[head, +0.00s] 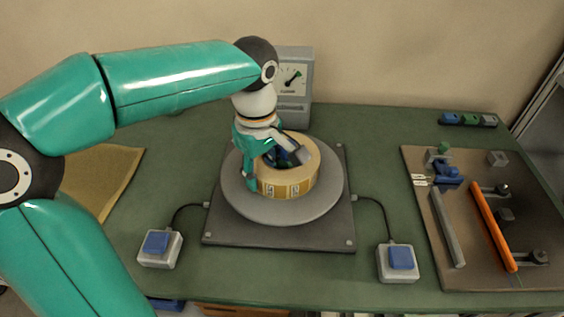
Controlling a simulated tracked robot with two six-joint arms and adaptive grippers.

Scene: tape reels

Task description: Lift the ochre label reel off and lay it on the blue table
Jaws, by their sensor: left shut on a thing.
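The ochre label reel (291,184) is a wide ring with pale printed labels on its side. It is over the grey round platter (320,203) on a dark square base; I cannot tell whether it touches the platter. My left gripper (268,165) comes down from above and is shut on the reel's left wall, with a teal finger outside it and other parts over the central hole. The hand hides part of the hole and rim. The tabletop (300,270) looks green; no clearly blue table shows. My right gripper is not in view.
Two grey boxes with blue buttons, left (158,250) and right (397,264), are cabled to the base. A dial gauge (293,80) stands behind. A brown board (465,240) with an orange bar is at right, a yellow mat (112,170) at left. The front strip is clear.

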